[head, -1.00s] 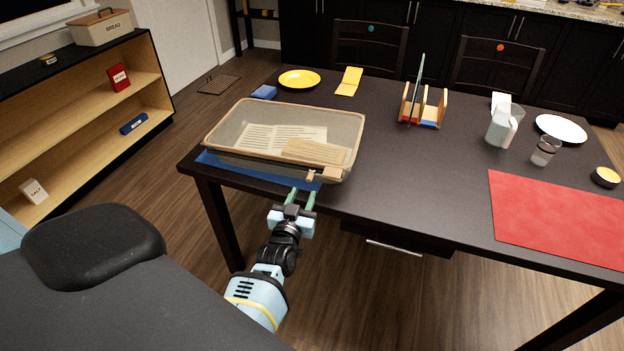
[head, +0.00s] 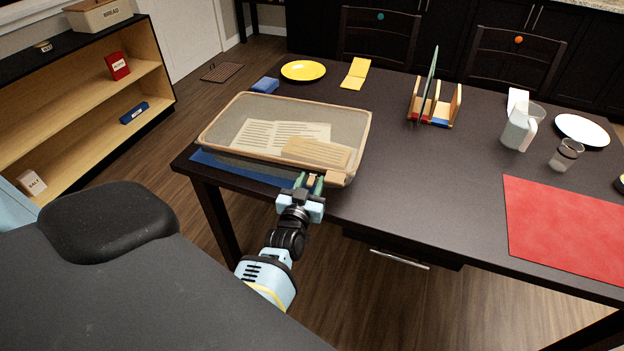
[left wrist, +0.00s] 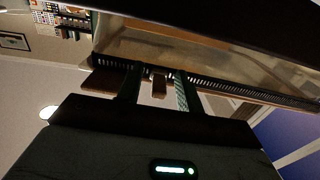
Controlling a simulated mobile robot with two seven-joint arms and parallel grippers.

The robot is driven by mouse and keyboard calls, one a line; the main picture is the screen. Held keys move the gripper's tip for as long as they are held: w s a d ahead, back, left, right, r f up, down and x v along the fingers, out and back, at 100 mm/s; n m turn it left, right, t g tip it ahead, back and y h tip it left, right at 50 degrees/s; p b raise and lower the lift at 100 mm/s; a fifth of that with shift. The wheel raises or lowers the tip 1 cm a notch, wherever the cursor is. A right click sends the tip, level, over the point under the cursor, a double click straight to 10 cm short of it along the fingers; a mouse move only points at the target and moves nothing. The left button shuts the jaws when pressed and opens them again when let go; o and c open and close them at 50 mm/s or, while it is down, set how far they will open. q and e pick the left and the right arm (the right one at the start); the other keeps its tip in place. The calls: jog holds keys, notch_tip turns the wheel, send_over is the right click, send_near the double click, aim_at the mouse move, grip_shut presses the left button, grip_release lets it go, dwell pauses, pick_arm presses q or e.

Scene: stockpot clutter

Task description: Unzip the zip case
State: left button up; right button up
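The zip case (head: 222,128), clear with tan trim, lies closed near the table's front left corner, with printed sheets showing through its top. A dark zip track (left wrist: 220,84) runs along its edge in the left wrist view. A small brown pull tab (left wrist: 159,86) hangs from the track, near the case's front right corner. My left gripper (head: 310,181) is at that corner. In the left wrist view its two fingers stand on either side of the tab, with a visible gap on each side. My right gripper is not in view.
A blue mat (head: 240,168) lies under the case. A yellow plate (head: 303,71), a blue block (head: 265,86) and a wooden rack (head: 443,106) stand behind it. A red mat (head: 570,228) and a pitcher (head: 517,130) are at right. The table right of the case is clear.

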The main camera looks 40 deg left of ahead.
aim_at(206, 150)
pick_arm(q)
jog(key=shift+s, duration=0.1)
jog(key=shift+c, duration=0.5)
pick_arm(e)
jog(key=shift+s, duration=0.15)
pick_arm(q)
grip_shut()
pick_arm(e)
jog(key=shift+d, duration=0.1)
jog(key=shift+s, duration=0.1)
